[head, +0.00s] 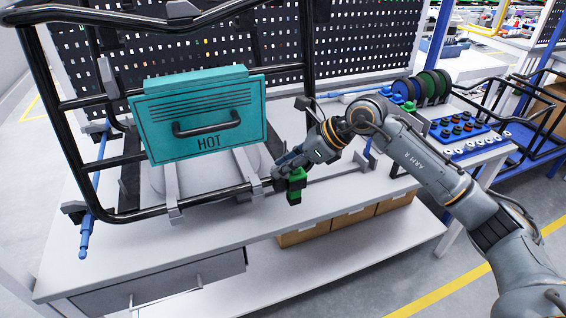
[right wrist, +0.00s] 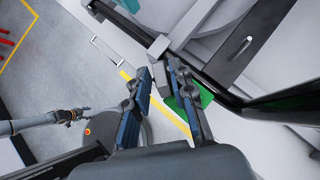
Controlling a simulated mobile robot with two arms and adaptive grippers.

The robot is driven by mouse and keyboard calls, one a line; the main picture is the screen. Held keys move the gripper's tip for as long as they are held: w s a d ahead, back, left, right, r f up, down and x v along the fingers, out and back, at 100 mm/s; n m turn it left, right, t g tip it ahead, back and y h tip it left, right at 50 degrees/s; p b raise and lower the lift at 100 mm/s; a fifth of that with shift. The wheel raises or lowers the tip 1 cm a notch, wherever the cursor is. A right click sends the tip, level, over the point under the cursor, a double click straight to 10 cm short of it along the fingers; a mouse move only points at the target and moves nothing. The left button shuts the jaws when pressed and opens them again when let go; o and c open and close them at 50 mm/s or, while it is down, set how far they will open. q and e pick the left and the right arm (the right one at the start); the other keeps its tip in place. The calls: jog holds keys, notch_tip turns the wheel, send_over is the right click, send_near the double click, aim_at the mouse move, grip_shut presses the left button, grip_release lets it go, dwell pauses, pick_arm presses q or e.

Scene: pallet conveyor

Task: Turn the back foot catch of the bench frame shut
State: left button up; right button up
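The bench frame (head: 187,209) is a black tubular frame on the worktable, with a teal panel marked HOT (head: 205,112) in it. My right gripper (head: 281,172) is at the frame's lower right corner, beside a green-and-black catch (head: 296,186). In the right wrist view its two blue-padded fingers (right wrist: 161,72) are apart with a gap between the tips. A grey block (right wrist: 158,47) lies just past the tips, and a green part (right wrist: 192,98) shows partly behind one finger. I cannot tell whether they touch. My left gripper (right wrist: 72,115) seems to show small there, its fingers unclear.
A blue rod-like part (head: 86,236) sticks out at the frame's left. Cable reels (head: 428,85) and a blue tray of knobs (head: 465,133) stand to the right. Cardboard boxes (head: 312,232) sit under the tabletop. The table's front strip is mostly clear.

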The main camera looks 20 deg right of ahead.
jog(key=shift+w+a+f, duration=0.1)
jog(key=shift+a+f, duration=0.05)
jog(key=shift+f, duration=0.05)
grip_shut()
jog(key=shift+w+f+n+g+y+b, duration=0.15)
jog(key=shift+n+g+y+b, duration=0.25)
jog(key=shift+n+g+b, duration=0.5)
jog(key=n+g, duration=0.1)
jog(key=n, duration=0.1)
jog(key=shift+n+g+y+b, duration=0.3)
jog(key=shift+n+b, duration=0.1)
jog(key=shift+r, duration=0.2)
